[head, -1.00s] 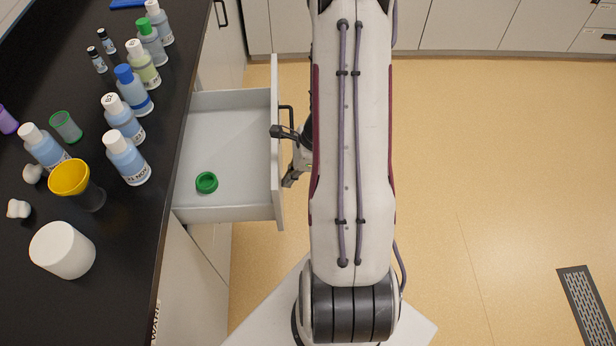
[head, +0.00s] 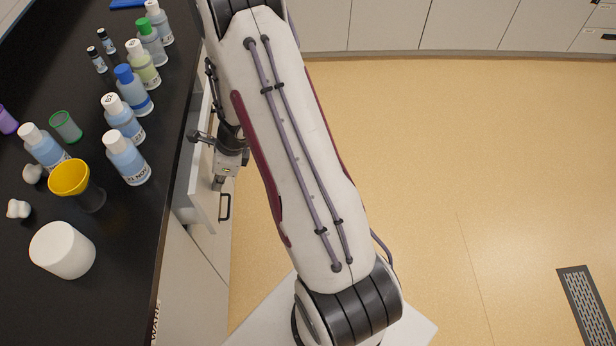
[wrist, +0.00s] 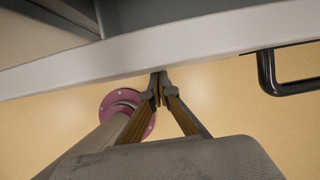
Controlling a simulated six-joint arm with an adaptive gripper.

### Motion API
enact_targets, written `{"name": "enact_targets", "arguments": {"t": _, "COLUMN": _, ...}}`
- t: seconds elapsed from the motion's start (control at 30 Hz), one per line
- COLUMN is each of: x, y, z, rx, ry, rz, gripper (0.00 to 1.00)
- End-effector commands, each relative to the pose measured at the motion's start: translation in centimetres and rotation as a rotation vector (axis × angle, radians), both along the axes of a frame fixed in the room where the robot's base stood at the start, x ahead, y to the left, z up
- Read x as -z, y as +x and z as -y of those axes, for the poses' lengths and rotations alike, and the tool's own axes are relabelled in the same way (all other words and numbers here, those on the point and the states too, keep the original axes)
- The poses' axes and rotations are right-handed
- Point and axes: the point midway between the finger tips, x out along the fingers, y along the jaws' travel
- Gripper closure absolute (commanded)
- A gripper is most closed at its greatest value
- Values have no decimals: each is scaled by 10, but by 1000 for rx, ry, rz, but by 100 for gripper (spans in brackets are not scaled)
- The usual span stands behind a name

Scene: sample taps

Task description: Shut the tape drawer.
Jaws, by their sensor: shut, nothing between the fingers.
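The tape drawer (head: 203,196) is a light grey drawer under the black counter. My gripper (head: 217,184) is at the outer face of the drawer front, beside the handle. In the wrist view, its fingertips (wrist: 160,84) are together and empty, close against the front's edge; contact is hard to tell. The drawer's contents are hidden.
The black counter (head: 110,215) holds several bottles, a yellow-topped funnel cup (head: 75,185) and a white tub (head: 62,250) near its edge. A floor grate (head: 588,300) lies at lower right.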

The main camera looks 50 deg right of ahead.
Motion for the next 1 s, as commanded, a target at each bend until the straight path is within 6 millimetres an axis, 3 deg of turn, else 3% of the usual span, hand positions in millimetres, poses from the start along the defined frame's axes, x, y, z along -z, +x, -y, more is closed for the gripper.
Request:
{"name": "enact_targets", "arguments": {"t": 0.1, "x": 0, "y": 17, "z": -18, "rx": -6, "ry": 0, "rz": 0, "gripper": 100}}
{"name": "enact_targets", "arguments": {"t": 0.4, "x": 0, "y": 47, "z": -48, "rx": -3, "ry": -1, "rz": 1, "gripper": 100}}
{"name": "enact_targets", "arguments": {"t": 1.0, "x": -1, "y": 59, "z": -59, "rx": -4, "ry": 5, "rz": 4, "gripper": 100}}
